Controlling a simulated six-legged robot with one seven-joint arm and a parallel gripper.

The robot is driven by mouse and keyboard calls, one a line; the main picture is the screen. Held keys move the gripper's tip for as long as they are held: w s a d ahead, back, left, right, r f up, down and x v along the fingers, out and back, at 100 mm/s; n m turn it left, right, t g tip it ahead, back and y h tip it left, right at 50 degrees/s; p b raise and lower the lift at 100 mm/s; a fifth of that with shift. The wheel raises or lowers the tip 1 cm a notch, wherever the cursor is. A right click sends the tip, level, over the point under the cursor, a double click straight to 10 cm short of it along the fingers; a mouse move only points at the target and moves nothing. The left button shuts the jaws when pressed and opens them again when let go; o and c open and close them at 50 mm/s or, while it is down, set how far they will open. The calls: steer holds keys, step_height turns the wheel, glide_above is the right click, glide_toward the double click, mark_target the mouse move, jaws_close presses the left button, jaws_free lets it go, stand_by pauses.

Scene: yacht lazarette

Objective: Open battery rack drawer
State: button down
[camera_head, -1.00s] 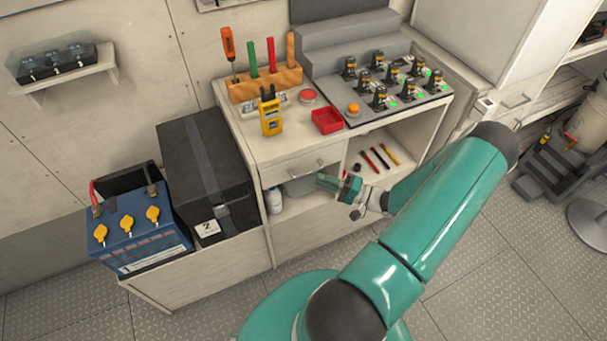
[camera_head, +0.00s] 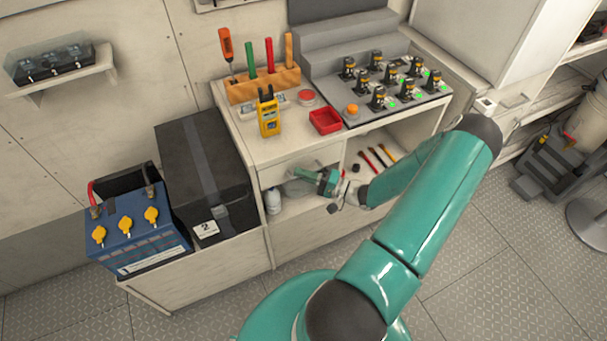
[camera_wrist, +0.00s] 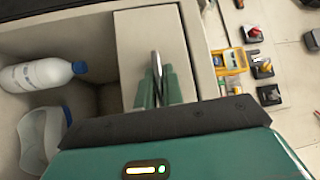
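The pale drawer front (camera_head: 290,164) sits under the bench top and looks shut. In the wrist view the drawer front (camera_wrist: 136,32) fills the middle, with a metal bar handle (camera_wrist: 157,66) on it. My gripper (camera_head: 328,182) is at the drawer's handle. In the wrist view the fingers of my gripper (camera_wrist: 158,92) lie on either side of the handle. I cannot tell whether they press on it. The arm and gripper hide part of the drawer and the shelf in the head view.
A white bottle (camera_wrist: 38,75) with a blue cap and a clear container (camera_wrist: 40,135) stand in the open compartment beside the drawer. A blue battery (camera_head: 140,243) and a black box (camera_head: 200,165) stand at left. The bench top holds a yellow meter (camera_head: 269,117) and red tray (camera_head: 325,121).

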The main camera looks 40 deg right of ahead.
steer(key=s+a, duration=0.3)
steer(key=s, duration=0.8)
steer(key=s+a, duration=0.3)
steer(key=s, duration=0.7)
steer(key=shift+s+a, duration=0.25)
steer(key=shift+s, duration=0.15)
steer(key=c, duration=1.8)
jaws_free()
steer(key=shift+d, duration=0.1)
steer(key=v, duration=1.3)
steer(key=shift+s+d, duration=0.2)
steer(key=shift+s, duration=0.1)
